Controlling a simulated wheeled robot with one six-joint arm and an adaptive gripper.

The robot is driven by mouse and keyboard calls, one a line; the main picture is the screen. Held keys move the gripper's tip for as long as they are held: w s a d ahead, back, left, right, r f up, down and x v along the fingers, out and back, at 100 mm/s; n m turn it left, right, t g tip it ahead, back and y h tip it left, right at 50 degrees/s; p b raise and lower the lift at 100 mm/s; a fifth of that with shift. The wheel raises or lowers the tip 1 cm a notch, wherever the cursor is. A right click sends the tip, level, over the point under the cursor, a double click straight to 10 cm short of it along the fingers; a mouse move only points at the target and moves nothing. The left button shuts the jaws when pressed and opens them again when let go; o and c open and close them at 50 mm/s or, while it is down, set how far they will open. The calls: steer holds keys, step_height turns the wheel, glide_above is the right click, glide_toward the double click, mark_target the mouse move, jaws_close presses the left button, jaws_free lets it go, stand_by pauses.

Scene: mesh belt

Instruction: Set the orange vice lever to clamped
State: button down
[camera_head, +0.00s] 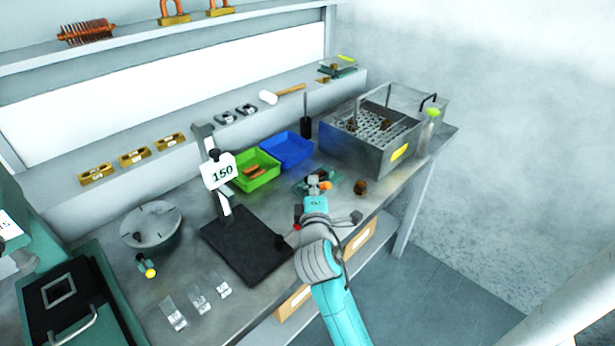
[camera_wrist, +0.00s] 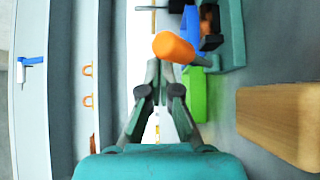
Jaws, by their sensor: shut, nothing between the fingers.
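The vice is a teal block (camera_wrist: 232,35) at the upper right of the wrist view. In the head view it sits near the front edge of the bench (camera_head: 309,187), partly hidden by my arm. Its lever has an orange knob (camera_wrist: 173,47) on a short grey rod; the knob also shows in the head view (camera_head: 325,186). My gripper (camera_wrist: 160,68) is shut and empty, its fingertips just below the knob in the wrist view. I cannot tell whether they touch it. In the head view my gripper (camera_head: 314,186) is beside the vice.
A green bin (camera_head: 256,170) and a blue bin (camera_head: 288,149) stand behind the vice. A brown round object (camera_head: 361,187) lies to its right. A metal mesh basket (camera_head: 370,140) is at the far right. A black-based stand (camera_head: 250,244) with a 150 sign is at left.

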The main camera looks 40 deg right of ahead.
steer(key=shift+s+f, duration=0.75)
steer(key=shift+f, duration=0.2)
steer(key=v, duration=1.2)
stand_by(0.5)
